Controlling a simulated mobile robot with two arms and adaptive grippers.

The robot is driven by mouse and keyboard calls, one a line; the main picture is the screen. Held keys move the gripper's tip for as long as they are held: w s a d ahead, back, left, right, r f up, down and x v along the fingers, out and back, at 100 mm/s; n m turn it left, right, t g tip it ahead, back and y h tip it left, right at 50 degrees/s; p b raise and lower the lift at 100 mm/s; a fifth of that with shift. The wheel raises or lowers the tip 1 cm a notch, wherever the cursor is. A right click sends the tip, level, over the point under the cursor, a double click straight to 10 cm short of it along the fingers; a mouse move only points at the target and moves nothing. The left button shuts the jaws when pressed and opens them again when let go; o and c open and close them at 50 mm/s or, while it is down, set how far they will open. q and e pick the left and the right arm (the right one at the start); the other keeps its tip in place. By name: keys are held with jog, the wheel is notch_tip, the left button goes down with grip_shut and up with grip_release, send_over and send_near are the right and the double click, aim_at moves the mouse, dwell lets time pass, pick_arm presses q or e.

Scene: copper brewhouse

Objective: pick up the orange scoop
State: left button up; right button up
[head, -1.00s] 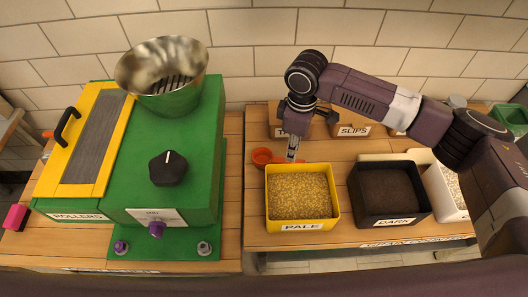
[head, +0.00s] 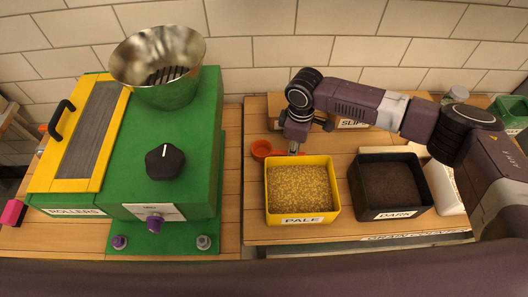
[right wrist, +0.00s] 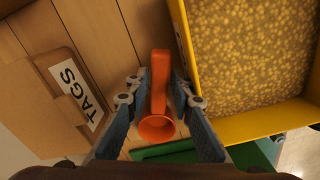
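The orange scoop (head: 261,149) lies on the wooden worktop, left of and behind the yellow PALE bin (head: 270,205). Its round cup faces left in the head view, and its handle is partly hidden by my right gripper (head: 294,148). In the right wrist view the scoop (right wrist: 158,127) lies between the two fingers of my right gripper (right wrist: 160,82). The fingers are spread on either side of its handle, with a narrow gap showing. My left gripper is in neither view.
A black DARK bin (head: 405,210) stands right of the PALE bin. Behind are card boxes, one labelled SLIPS (head: 352,125) and one TAGS (right wrist: 50,100). A green mill (head: 190,195) with a metal hopper (head: 160,60) stands at left.

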jog(key=c, duration=0.5)
grip_shut()
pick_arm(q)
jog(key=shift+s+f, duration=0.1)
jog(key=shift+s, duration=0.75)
pick_arm(e)
jog(key=shift+r, duration=0.1)
